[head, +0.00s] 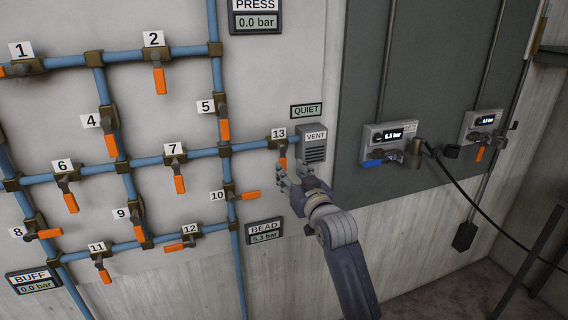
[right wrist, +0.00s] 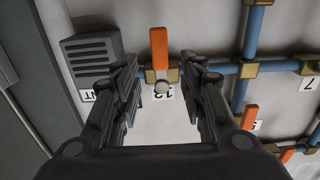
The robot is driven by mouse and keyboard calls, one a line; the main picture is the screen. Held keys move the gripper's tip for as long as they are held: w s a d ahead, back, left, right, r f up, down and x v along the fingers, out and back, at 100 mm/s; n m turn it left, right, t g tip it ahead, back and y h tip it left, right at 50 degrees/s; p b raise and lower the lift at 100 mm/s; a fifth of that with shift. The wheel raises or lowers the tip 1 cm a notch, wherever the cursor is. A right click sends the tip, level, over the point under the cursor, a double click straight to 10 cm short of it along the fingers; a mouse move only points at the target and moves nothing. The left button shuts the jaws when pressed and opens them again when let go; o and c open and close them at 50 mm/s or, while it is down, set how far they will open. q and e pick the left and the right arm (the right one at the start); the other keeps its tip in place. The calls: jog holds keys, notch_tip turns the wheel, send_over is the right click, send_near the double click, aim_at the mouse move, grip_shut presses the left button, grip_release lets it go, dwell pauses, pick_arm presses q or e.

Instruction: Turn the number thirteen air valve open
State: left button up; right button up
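Valve 13 sits on the horizontal blue pipe just left of the vent box, under its "13" label (head: 279,133). Its orange handle (head: 283,152) hangs down, crosswise to the pipe. In the right wrist view, which is upside down, the orange handle (right wrist: 159,47) points up from the brass valve body. My right gripper (head: 293,175) is just below and in front of the handle. Its fingers are spread open, and in the wrist view the gripper (right wrist: 163,70) has one finger on each side of the valve, with no contact visible. My left gripper is not in view.
The grey vent box (head: 314,144) is close on the right of valve 13; it also shows in the wrist view (right wrist: 90,52). Valve 10's orange handle (head: 250,195) sticks out at lower left. The BEAD gauge (head: 265,232) reads 5.3 bar. A grey panel with regulators (head: 391,143) is further right.

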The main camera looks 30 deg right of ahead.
aim_at(284, 162)
jog(key=shift+p+x, duration=0.35)
jog(key=shift+x, duration=2.25)
grip_shut()
